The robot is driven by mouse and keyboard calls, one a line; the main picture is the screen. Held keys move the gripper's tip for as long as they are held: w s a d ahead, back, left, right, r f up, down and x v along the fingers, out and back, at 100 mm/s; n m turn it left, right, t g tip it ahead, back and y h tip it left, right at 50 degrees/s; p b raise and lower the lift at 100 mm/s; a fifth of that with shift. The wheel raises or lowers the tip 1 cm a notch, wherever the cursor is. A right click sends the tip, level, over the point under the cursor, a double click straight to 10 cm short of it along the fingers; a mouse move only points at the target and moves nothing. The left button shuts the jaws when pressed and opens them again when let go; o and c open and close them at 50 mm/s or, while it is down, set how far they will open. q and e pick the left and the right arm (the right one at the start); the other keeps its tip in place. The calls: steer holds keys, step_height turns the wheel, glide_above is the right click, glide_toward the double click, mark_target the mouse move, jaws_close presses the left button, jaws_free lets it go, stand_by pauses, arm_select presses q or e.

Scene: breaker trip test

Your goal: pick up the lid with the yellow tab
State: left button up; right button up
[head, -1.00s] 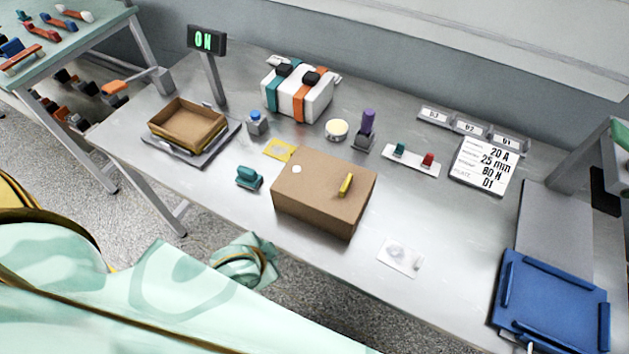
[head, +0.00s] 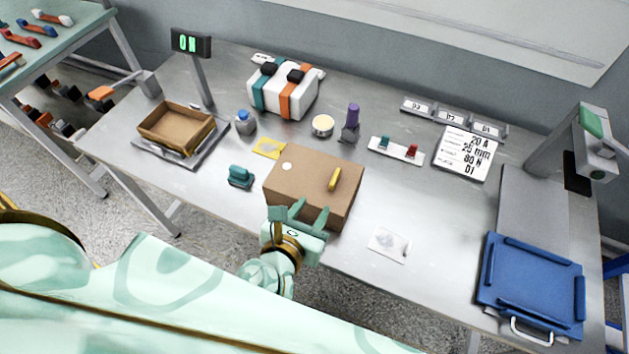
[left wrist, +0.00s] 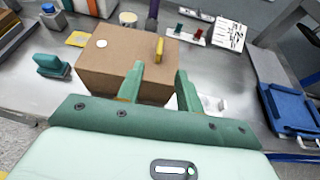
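The lid (head: 308,174) is the brown top of a cardboard box in the middle of the metal table, with a yellow tab (head: 335,179) standing up on its right part and a white dot at its left. In the left wrist view the lid (left wrist: 120,55) and the yellow tab (left wrist: 159,49) lie beyond the fingers. My left gripper (head: 311,210) is at the near side of the box, with its two green fingers apart and nothing between them. In the left wrist view the left gripper (left wrist: 160,82) is open, short of the tab. My right gripper is not in view.
A teal-handled block (head: 240,177) stands left of the box, and a yellow card (head: 268,147) lies behind it. A small white packet (head: 389,244) lies to the right front. An open cardboard tray (head: 152,132) and a blue tray (head: 535,275) stand at the sides.

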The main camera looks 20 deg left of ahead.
arm_select(q)
glide_toward(334, 178)
steer(key=x, duration=0.3)
steer(key=b+x, duration=0.1)
steer(key=x, duration=0.1)
steer(key=shift+w+a+r, duration=0.1)
steer(key=shift+w+r, duration=0.2)
steer(key=x, duration=0.2)
steer(key=f+b+x, duration=0.1)
steer(key=x, duration=0.2)
steer(key=shift+w, duration=0.1)
jaws_close()
